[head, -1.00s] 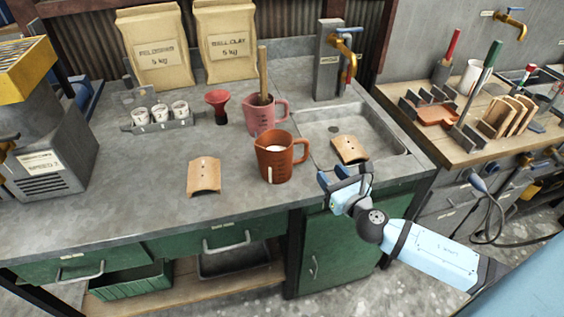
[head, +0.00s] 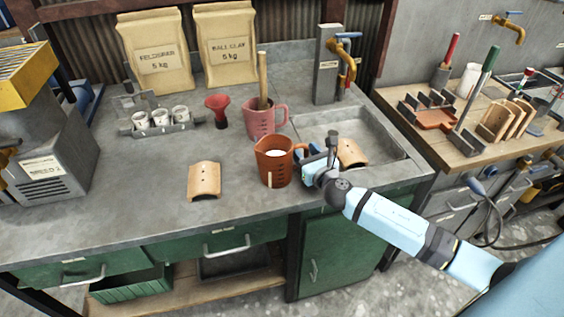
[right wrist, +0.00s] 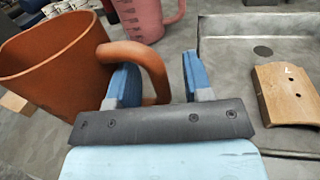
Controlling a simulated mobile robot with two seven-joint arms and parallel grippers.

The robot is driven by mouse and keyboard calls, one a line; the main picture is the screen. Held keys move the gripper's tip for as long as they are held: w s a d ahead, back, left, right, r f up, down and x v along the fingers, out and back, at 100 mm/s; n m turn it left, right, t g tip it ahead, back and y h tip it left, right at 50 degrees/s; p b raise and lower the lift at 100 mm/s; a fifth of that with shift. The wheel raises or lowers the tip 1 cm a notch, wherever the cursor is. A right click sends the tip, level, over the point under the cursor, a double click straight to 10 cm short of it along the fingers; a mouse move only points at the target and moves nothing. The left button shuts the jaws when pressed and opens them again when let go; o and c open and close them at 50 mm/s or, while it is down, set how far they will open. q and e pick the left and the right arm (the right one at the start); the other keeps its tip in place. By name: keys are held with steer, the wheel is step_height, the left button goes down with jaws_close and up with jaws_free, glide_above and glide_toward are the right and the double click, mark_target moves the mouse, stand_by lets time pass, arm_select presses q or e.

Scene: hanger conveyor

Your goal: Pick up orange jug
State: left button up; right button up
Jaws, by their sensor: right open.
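The orange jug (head: 274,164) stands upright on the grey bench near its front edge, with white contents showing at its mouth and its handle to the right. In the right wrist view the jug (right wrist: 45,75) fills the left side. My right gripper (head: 306,153) is beside the handle. The handle's lower end is partly hidden behind that finger. My left gripper is not in view.
A pink jug (head: 262,119) with a wooden stick stands behind the orange jug. A red funnel (head: 217,110) stands further back. The bench front left is clear.

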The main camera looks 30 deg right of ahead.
steer(key=shift+c, duration=0.2)
jaws_close()
steer(key=shift+r, duration=0.1)
